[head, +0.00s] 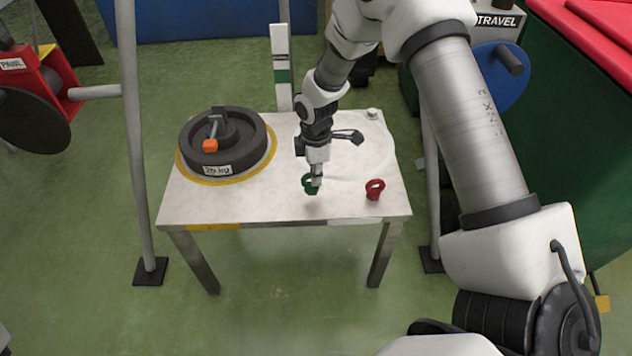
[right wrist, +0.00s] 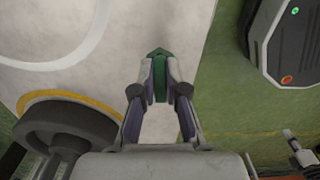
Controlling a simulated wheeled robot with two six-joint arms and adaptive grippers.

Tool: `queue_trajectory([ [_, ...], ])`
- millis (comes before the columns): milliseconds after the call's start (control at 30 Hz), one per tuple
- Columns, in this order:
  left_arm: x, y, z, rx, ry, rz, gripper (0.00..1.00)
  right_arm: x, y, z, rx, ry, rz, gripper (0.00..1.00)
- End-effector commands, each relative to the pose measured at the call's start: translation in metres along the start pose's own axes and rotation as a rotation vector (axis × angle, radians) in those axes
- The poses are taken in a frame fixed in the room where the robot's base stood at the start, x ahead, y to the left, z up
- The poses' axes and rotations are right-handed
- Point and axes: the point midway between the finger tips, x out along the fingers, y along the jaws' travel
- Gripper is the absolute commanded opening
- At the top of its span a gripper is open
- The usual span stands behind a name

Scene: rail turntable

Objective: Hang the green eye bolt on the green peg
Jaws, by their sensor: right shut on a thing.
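The green eye bolt (head: 308,187) is at the front middle of the white table (head: 250,205). My right gripper (head: 316,180) comes down on it from above and is shut on it. In the right wrist view the green eye bolt (right wrist: 159,80) shows between the two fingertips (right wrist: 159,88), with the table's pale top beyond. I cannot tell whether the bolt still touches the table. I cannot make out a green peg in either view. My left gripper is not in view.
A red eye bolt (head: 374,189) stands to the right on the table. A dark 25 kg weight (head: 197,159) sits on a yellow ring at the left. A white post with a green band (head: 281,60) rises behind. Grey frame legs (head: 133,130) flank the table.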

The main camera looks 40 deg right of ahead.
Motion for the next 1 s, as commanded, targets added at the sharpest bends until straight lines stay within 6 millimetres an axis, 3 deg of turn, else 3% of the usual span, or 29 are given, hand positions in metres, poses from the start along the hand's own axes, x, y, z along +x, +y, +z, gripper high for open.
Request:
queue_trajectory([
  [33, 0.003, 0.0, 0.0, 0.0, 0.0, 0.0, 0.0, 0.003, 0.009, 0.001, 0.002, 0.002, 0.003, 0.0],
  [200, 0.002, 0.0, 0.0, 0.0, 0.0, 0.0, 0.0, 0.031, 0.007, 0.001, -0.001, -0.001, -0.001, 0.0],
  [533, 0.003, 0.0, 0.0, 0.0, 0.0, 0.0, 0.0, 0.035, 0.007, 0.001, 0.0, 0.0, 0.0, 0.0],
  [600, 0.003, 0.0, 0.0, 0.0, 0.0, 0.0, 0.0, 0.035, 0.007, 0.001, 0.0, 0.001, 0.001, 0.3],
  [633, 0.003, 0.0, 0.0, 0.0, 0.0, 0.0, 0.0, 0.035, 0.007, 0.001, 0.0, 0.001, 0.001, 0.37],
  [1000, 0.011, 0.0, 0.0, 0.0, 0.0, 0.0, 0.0, 0.039, 0.007, 0.001, 0.0, 0.001, 0.001, 0.37],
])
